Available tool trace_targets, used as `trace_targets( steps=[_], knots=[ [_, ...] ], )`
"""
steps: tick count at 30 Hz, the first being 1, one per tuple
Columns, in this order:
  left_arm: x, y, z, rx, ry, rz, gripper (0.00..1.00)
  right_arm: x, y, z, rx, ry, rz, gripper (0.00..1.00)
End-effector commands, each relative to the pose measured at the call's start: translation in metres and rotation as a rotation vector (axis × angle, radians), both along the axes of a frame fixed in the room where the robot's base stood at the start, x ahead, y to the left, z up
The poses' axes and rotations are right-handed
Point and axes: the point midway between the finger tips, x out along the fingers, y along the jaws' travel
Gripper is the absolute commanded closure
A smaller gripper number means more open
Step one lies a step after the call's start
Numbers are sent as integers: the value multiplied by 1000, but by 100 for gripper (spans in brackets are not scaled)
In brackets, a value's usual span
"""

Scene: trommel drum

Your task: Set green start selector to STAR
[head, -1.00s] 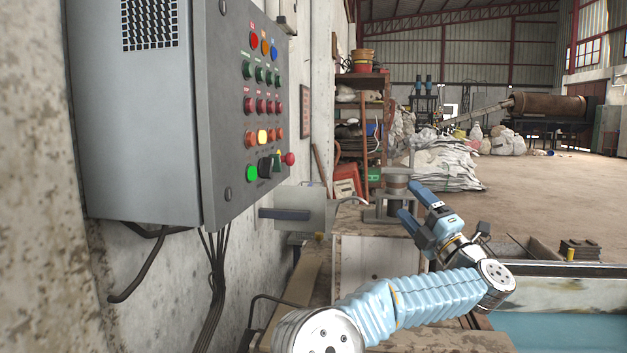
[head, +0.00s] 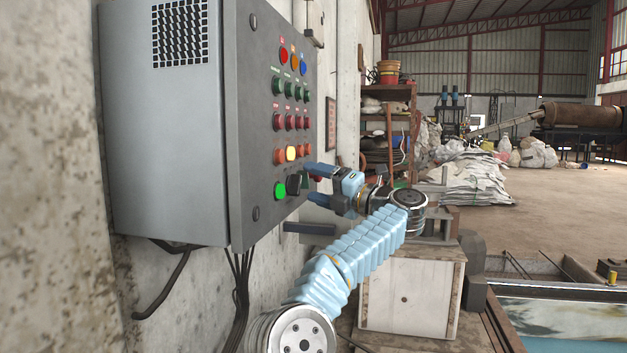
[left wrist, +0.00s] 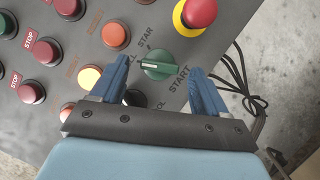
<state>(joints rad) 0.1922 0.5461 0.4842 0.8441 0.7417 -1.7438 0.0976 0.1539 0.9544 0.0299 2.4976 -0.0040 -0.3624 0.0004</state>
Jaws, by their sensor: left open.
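The green start selector (left wrist: 160,64) shows in the left wrist view on the grey control panel, a round green knob with a pale pointer bar. The bar lies roughly level in the picture, with its pale end towards the left. The lettering STAR is above it and START is at its lower right. My left gripper (left wrist: 158,80) is open, one blue finger on each side of the knob, and I see no clear contact. In the head view my left gripper (head: 314,183) is at the panel's right edge and hides most of the selector.
The grey cabinet (head: 165,140) is on the wall. Around the selector are a lit yellow button (left wrist: 90,77), an orange button (left wrist: 115,35), a red emergency stop (left wrist: 198,12) on a yellow ring and a black knob (left wrist: 133,97). A wooden box (head: 405,295) stands below my arm.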

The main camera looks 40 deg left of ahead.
Motion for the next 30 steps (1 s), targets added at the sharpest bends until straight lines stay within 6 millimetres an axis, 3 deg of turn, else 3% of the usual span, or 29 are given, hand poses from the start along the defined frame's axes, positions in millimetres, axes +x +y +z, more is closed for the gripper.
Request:
trace_targets(
  steps=[4,13,24,30],
  knots=[
    [-2,11,2,0,0,0,26,0,0,3,0,0,0,100],
    [-2,12,2,0,0,-1,27,0,0,2,0,0,0,100],
    [-2,12,2,0,0,-1,82,0,0,2,0,0,0,100],
    [-2,12,2,-6,14,-1,82,0,0,4,0,0,0,100]
  ],
)
